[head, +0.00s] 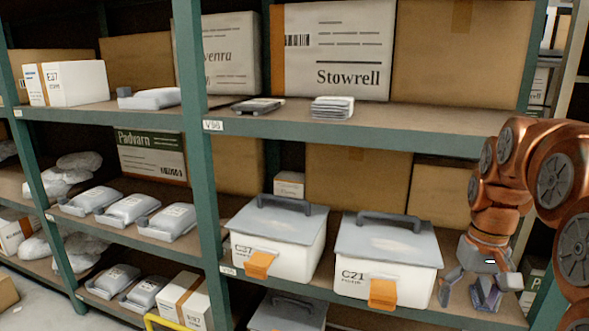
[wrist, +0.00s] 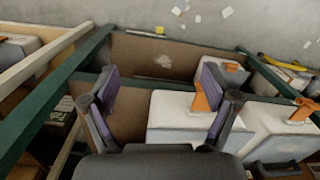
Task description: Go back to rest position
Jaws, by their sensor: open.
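My gripper (head: 487,293) is at the right of the head view, in front of the middle shelf and to the right of the white box marked C21 (head: 385,285). Its fingers point down and are apart, with nothing between them. In the wrist view my gripper (wrist: 160,100) also shows open and empty, with a bare brown shelf surface (wrist: 150,60) behind it. A white box with an orange latch (wrist: 175,115) is close to the right finger in that view; I cannot tell whether they touch.
A second lidded box, C37 (head: 275,255), stands left of C21. The upper shelf (head: 400,123) runs above them, and green uprights (head: 197,150) divide the bays. Grey packages (head: 128,208) lie on the left. A yellow rail (head: 165,322) is at the bottom.

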